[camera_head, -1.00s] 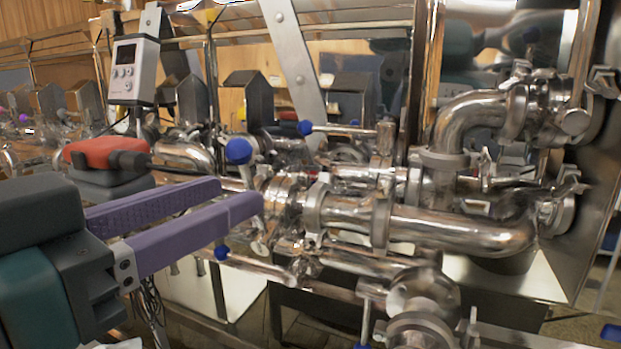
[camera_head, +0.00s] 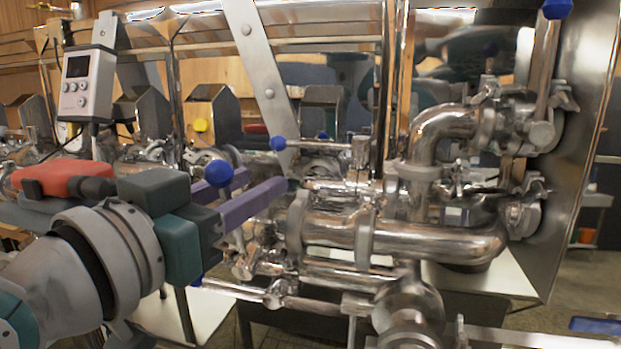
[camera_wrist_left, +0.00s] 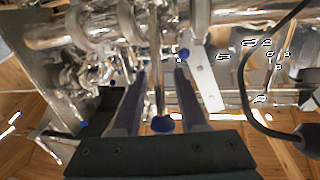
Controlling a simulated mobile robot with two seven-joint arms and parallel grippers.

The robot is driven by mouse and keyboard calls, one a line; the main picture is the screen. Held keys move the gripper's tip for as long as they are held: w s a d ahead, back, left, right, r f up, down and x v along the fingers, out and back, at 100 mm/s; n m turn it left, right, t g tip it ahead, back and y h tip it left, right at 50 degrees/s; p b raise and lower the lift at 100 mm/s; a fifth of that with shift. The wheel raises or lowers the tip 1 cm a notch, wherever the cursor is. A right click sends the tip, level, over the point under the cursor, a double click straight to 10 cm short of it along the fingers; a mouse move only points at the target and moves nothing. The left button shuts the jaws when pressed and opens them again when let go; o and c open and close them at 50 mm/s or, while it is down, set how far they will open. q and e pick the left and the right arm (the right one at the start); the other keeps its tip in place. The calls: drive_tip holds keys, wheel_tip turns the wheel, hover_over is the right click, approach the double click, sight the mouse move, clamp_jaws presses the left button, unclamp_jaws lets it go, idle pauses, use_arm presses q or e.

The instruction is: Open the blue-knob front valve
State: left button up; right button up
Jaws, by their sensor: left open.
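A blue ball knob (camera_head: 219,173) sits at the left end of the front steel pipework (camera_head: 330,228). My left gripper (camera_head: 262,184), with two long purple fingers, reaches over from the left and is open. In the left wrist view the blue knob (camera_wrist_left: 163,125) and its metal lever lie between the spread fingers (camera_wrist_left: 160,75). A gap seems to show on each side of the lever; contact is hard to judge. Another blue knob (camera_head: 278,143) on a thin horizontal rod stands farther back. My right gripper is not in view.
A blue knob (camera_head: 557,8) tops an upright lever at upper right. A grey controller box (camera_head: 87,85) and a red-topped object (camera_head: 66,174) are at left. Pipes crowd the middle; a slanted metal strap (camera_head: 262,80) stands behind. A black cable (camera_wrist_left: 250,100) hangs in the wrist view.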

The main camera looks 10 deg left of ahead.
use_arm(q)
clamp_jaws()
idle(0.4)
idle(1.1)
